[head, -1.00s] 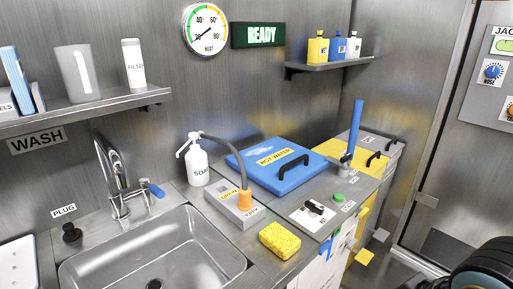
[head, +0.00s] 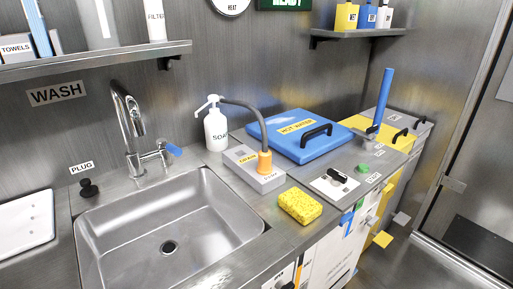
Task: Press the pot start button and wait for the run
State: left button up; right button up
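A small green button (head: 364,168) sits on the grey counter in the head view, beside a small white label. To its left is a white plate with a black switch (head: 337,176). Behind them a blue lid (head: 290,140) with a black handle and a yellow "HOT WATER" label lies closed on the counter. An upright blue lever (head: 384,95) stands to the right. A green-lettered sign (head: 283,4) is cut by the top edge; it appears lit. Neither gripper is in view.
A steel sink (head: 165,235) with a tap fills the lower left. A yellow sponge (head: 300,205), a grey drain box (head: 255,175) with a hose, and a soap bottle (head: 215,130) stand between sink and lid. Open floor (head: 395,265) shows at lower right.

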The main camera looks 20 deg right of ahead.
aim_at(362, 168)
jog(key=z, duration=1.25)
